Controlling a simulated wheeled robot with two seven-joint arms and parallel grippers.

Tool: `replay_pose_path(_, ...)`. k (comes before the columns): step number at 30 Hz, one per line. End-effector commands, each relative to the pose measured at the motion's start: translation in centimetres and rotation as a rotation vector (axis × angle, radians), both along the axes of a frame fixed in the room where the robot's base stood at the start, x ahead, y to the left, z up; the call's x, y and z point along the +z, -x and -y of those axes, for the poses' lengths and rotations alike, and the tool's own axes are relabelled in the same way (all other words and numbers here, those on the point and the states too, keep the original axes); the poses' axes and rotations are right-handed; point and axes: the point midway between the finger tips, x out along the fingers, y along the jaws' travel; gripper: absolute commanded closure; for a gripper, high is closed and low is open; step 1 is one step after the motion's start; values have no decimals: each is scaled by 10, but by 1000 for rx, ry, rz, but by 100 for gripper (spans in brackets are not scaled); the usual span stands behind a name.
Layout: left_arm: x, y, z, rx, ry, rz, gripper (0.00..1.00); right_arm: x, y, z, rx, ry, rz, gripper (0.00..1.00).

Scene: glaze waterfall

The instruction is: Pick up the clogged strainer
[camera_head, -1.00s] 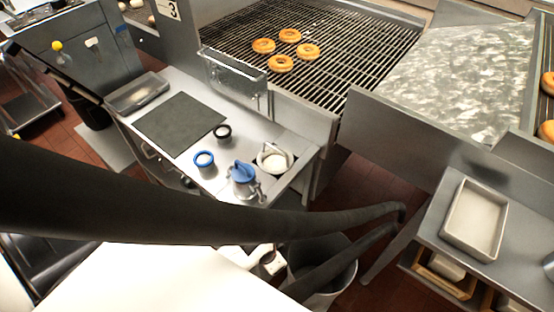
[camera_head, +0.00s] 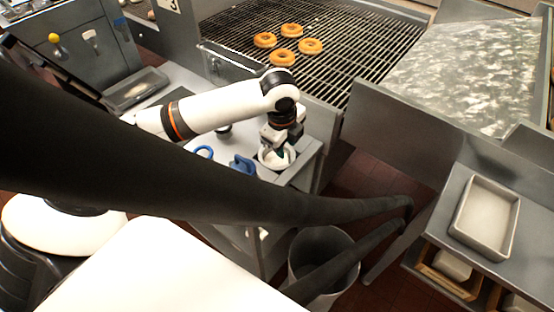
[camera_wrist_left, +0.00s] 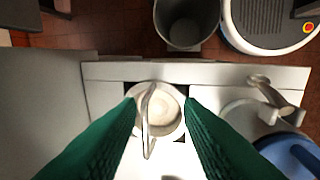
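The strainer (camera_head: 268,160) is a round pale bowl with whitish contents, set in a dark square opening at the right end of the steel work table. In the left wrist view the strainer (camera_wrist_left: 170,117) is seen from above, with a pale handle (camera_wrist_left: 147,120) arching across it. My left gripper (camera_head: 281,148) is right over the strainer and partly hides it. In the left wrist view the green fingers of my left gripper (camera_wrist_left: 160,103) are spread on either side of the strainer, with nothing held. Whether they touch the handle is unclear. My right gripper is not in view.
A blue-topped jug (camera_head: 241,164) stands close beside the strainer; its lid (camera_wrist_left: 290,152) shows in the wrist view. A blue-rimmed cup (camera_head: 204,151) is farther left. A grey bin (camera_head: 318,248) stands below the table. The grill (camera_head: 345,58) with doughnuts lies behind.

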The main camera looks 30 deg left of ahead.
Motion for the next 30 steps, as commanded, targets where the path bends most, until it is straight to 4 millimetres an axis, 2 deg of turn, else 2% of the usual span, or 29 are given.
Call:
replay_pose_path(1, 14, -6, -16, -17, -28, -4, 66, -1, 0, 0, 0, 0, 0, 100)
replay_pose_path(4, 30, -9, -34, -46, -53, -23, 66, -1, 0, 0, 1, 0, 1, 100)
replay_pose_path(8, 34, -10, -44, -64, -63, -38, 66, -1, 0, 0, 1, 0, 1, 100)
replay_pose_path(18, -18, -18, -48, -66, -63, -39, 66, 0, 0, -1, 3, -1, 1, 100)
replay_pose_path(25, -34, -23, -48, -67, -62, -39, 66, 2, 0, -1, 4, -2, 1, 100)
replay_pose_path(30, -58, -32, -46, -66, -62, -39, 66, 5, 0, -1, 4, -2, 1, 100)
